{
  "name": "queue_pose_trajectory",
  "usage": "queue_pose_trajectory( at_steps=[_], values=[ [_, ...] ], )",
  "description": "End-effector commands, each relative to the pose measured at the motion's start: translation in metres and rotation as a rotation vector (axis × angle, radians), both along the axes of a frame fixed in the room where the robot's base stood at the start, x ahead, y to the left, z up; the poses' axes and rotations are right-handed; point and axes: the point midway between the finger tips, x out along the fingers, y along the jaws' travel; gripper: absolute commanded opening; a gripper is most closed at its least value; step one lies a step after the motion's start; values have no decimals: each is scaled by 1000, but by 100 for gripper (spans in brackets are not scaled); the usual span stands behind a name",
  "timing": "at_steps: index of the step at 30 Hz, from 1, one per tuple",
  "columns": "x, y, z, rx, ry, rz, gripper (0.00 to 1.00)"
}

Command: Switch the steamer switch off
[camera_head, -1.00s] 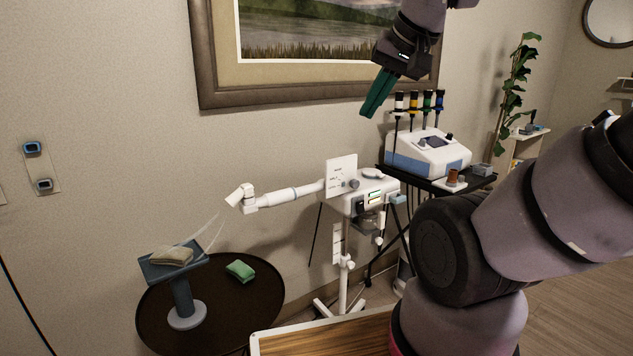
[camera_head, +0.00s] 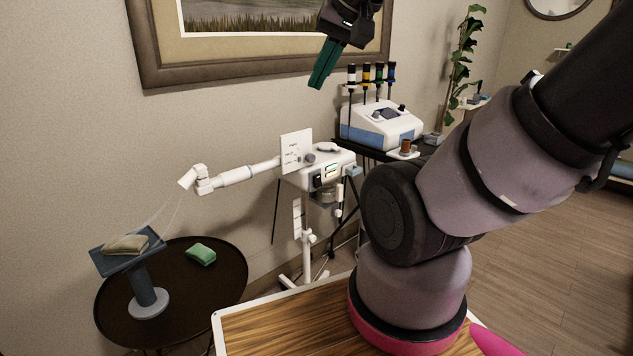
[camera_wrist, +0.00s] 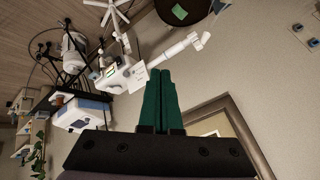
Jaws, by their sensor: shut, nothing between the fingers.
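The white steamer (camera_head: 318,168) stands on a wheeled pole left of centre in the head view, its jointed arm and nozzle reaching left. Its body has a dark switch (camera_head: 317,182) on the front, lit green indicators beside it and a knob by the upright panel. In the wrist view the steamer (camera_wrist: 124,76) lies beyond and left of the fingertips. My gripper (camera_head: 318,82) has green fingers, shut together and empty. It hangs in front of the picture frame, above and apart from the steamer. The switch's position cannot be told.
A round dark table (camera_head: 222,287) at left bears a blue-grey stand (camera_head: 145,283) and a green cloth (camera_head: 201,253). A white machine (camera_head: 382,125) with several bottles stands on a black trolley right of the steamer. A framed picture (camera_head: 160,72) hangs behind. Open floor (camera_head: 540,235) lies at right.

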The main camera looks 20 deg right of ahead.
Motion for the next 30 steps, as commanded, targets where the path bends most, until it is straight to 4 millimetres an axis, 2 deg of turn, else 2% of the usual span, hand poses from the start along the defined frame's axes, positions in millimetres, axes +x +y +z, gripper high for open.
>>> queue_pose_trajectory(
  at_steps=[11,17,23,30],
  values=[
    [1,0,-1,2,5,1,0],
    [14,6,-15,52,90,26,0],
    [43,16,-42,187,234,79,0],
    [86,22,-73,398,334,124,0]
  ],
)
